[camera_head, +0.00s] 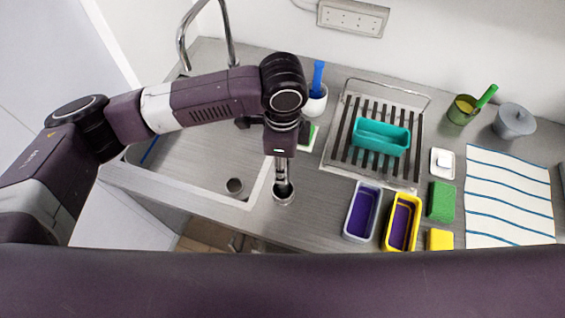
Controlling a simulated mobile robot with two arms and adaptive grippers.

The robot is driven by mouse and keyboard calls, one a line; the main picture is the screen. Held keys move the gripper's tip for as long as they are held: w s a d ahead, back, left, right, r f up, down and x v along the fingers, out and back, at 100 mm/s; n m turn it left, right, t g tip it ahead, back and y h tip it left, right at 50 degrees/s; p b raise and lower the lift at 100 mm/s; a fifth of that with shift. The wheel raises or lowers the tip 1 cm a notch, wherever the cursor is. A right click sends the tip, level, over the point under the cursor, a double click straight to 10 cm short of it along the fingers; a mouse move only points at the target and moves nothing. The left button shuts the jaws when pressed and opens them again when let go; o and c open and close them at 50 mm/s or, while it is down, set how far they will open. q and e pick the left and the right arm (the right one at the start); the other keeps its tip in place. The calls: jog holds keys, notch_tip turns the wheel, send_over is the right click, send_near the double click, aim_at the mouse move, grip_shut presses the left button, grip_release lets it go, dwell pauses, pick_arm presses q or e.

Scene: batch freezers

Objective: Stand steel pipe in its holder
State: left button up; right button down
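My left arm reaches in from the left over the sink, and its wrist points down at the counter. My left gripper (280,150) is at the end of this wrist, and its fingers are not clear from above. A narrow grey metal piece, apparently the steel pipe (281,170), stands upright directly below it. The lower end of the pipe meets a round metal holder (283,199) with a dark centre on the counter's front part. I cannot tell whether the pipe is inside the holder or just above it, or whether the fingers grip it. My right gripper is not in view.
The sink (190,150) with a tall tap (183,50) lies left of the holder. A purple-lined grey tub (347,236) and a yellow tub (388,246) stand to the right. Behind them a teal tub (380,147) sits on a drying rack (345,174). A striped cloth (510,195) lies far right.

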pick_arm(q)
jog(key=shift+r+p, duration=0.3)
jog(key=shift+r, duration=1.5)
jog(key=shift+f, duration=0.1)
